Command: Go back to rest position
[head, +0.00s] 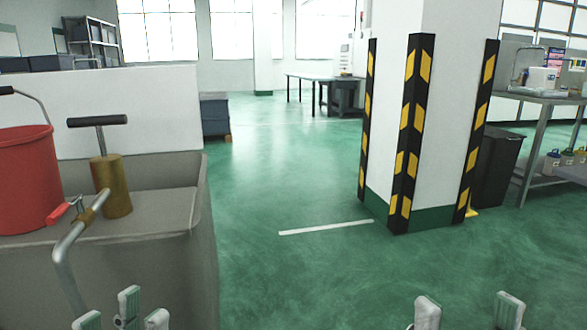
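My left gripper (121,312) shows at the bottom left edge of the head view. Its pale fingertips stand apart with nothing between them, so it looks open and empty. My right gripper (467,312) shows at the bottom right edge. Its two visible fingertips are wide apart with nothing between them. The rest of both grippers and most of both arms are cut off by the lower edge of the picture. No casting can be made out in this view.
A grey tub (120,255) stands close on the left, with a red bucket (28,180) and a brass-coloured hand tool (110,185) at it. A white pillar (450,110) with black-yellow guards stands right of centre. Green floor (290,190) is clear between them. A bench (545,96) stands far right.

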